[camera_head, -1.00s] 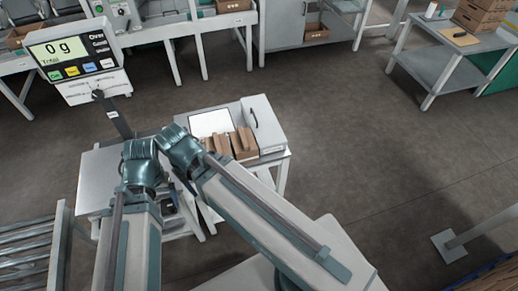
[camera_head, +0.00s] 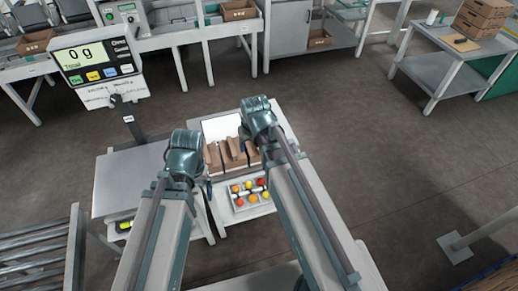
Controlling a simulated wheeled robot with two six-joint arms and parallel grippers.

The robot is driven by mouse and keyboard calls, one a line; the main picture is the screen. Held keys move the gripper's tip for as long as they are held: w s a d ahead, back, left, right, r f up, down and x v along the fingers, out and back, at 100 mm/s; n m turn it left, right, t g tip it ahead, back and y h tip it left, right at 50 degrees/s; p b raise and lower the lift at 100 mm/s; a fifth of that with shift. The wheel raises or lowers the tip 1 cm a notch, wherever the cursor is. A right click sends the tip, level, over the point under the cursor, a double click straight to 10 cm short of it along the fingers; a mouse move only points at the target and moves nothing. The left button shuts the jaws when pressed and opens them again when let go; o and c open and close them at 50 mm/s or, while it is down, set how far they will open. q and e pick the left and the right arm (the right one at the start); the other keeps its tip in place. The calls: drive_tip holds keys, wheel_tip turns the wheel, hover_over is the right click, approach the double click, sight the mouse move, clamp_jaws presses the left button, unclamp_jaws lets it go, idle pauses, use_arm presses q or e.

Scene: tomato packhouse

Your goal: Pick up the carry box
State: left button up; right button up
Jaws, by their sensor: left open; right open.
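Brown cardboard boxes (camera_head: 229,158) with upright flaps or handles stand together on the small work table (camera_head: 284,124), between my two arms. I cannot tell for sure which one is the carry box. My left gripper (camera_head: 204,186) is to the left of the boxes; its arm hides part of it. My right gripper (camera_head: 246,138) is over the right side of the boxes and hides some of them. Both grippers are open, and I see nothing held. Their fingertips are largely hidden behind the wrists.
A grey tray (camera_head: 233,205) of several red, orange and yellow tomatoes lies nearer than the boxes. A scale display (camera_head: 93,62) reading 0 g stands at the left. A roller conveyor (camera_head: 35,253) is at the lower left.

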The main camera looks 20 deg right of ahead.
drive_tip(key=w+d+r+m+t, duration=0.1)
drive_tip(key=w+d+r+t, duration=0.1)
drive_tip(key=w+d, duration=0.35)
drive_tip(key=shift+g, duration=0.3)
drive_tip(key=b+x, duration=0.4)
drive_tip(key=x, duration=0.1)
drive_tip(key=b+x, duration=0.3)
drive_tip(key=shift+s+f, duration=0.3)
drive_tip(key=shift+f, duration=0.05)
drive_tip(key=shift+w+f, duration=0.15)
drive_tip(key=shift+f, duration=0.05)
drive_tip(key=shift+f+b, duration=0.1)
drive_tip(key=shift+b, duration=0.25)
drive_tip(key=b+x, duration=0.4)
drive_tip(key=x, duration=0.1)
drive_tip(key=shift+w+b, duration=0.25)
drive_tip(key=shift+b, duration=0.05)
clamp_jaws()
